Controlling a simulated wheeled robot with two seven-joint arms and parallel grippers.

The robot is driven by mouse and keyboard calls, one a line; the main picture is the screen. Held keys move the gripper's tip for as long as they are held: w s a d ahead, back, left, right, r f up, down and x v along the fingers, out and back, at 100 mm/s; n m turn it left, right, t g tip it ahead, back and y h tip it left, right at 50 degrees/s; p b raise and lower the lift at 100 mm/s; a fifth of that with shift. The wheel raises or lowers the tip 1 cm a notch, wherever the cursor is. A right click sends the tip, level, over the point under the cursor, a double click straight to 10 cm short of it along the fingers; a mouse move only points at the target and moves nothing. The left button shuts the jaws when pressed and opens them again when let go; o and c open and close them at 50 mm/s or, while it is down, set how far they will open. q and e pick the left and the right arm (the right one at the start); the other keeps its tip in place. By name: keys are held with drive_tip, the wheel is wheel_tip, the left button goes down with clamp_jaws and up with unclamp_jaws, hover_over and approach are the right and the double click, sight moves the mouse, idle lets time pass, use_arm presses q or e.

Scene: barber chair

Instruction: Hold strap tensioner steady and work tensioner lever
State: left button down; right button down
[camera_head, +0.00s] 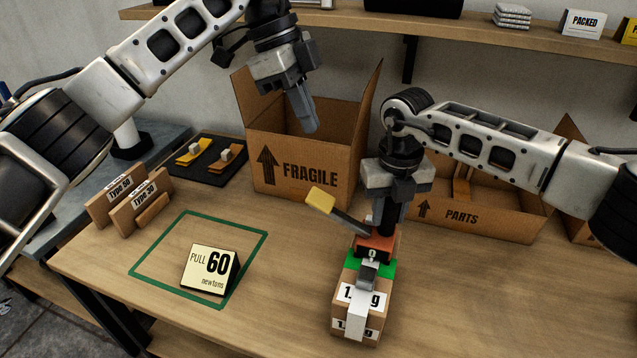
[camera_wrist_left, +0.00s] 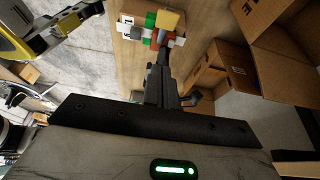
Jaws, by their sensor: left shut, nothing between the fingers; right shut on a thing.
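The strap tensioner (camera_head: 375,246) is a red block on top of a small cardboard box (camera_head: 345,288) with a white strap and a green band. Its grey lever with a yellow tip (camera_head: 321,200) slants up to the left. My right gripper (camera_head: 381,228) is shut on the tensioner from above, its fingertips partly hidden. My left gripper (camera_head: 310,125) is shut and empty, pointing down in front of the FRAGILE box, above and apart from the lever. In the left wrist view, the yellow lever tip (camera_wrist_left: 168,20) shows beyond the left gripper's fingers (camera_wrist_left: 161,70).
The FRAGILE box (camera_head: 310,172) stands open behind, the PARTS box (camera_head: 475,217) at the right. A "PULL 60 newtons" sign (camera_head: 210,270) stands within a green outline (camera_head: 150,262) at left. The front right table is clear.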

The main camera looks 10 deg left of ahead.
idle(0.3)
use_arm(q)
hover_over(326, 203)
wheel_tip(326, 203, down, 9)
drive_tip(key=shift+s+d+f, duration=0.15)
drive_tip(key=shift+f, duration=0.05)
drive_tip(key=shift+a+f, duration=0.25)
drive_tip(key=shift+f, duration=0.35)
drive_tip(key=shift+a+f, duration=0.25)
drive_tip(key=shift+f, duration=0.35)
drive_tip(key=shift+w+a+f, duration=0.25)
drive_tip(key=shift+a+f, duration=0.05)
drive_tip(key=shift+f, duration=0.3)
drive_tip(key=shift+a, duration=0.1)
